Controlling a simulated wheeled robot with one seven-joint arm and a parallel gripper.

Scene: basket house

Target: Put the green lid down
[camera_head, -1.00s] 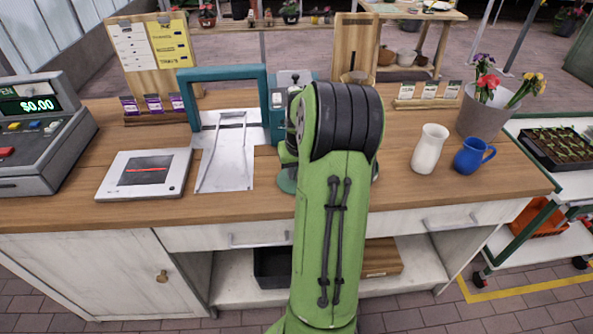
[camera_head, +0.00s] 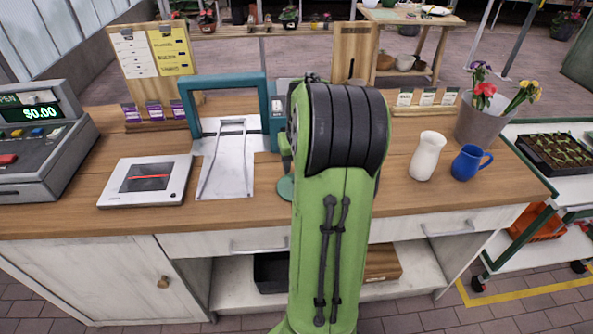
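My green arm (camera_head: 333,220) rises through the middle of the head view, with a black ribbed joint at its top. My gripper is hidden behind this arm, so its opening and anything in it cannot be seen. I cannot clearly make out a green lid. A teal rounded edge (camera_head: 285,188) shows on the counter just left of my arm; most of it is covered, and I cannot tell what it belongs to. A teal frame (camera_head: 222,79) with a grey sloping plate stands left of my arm.
The wooden counter (camera_head: 400,205) carries a cash register (camera_head: 35,150) and a white screen device (camera_head: 146,181) on the left. A white vase (camera_head: 428,156), blue mug (camera_head: 470,162) and grey flower pot (camera_head: 480,122) stand on the right. Bare counter lies between arm and vase.

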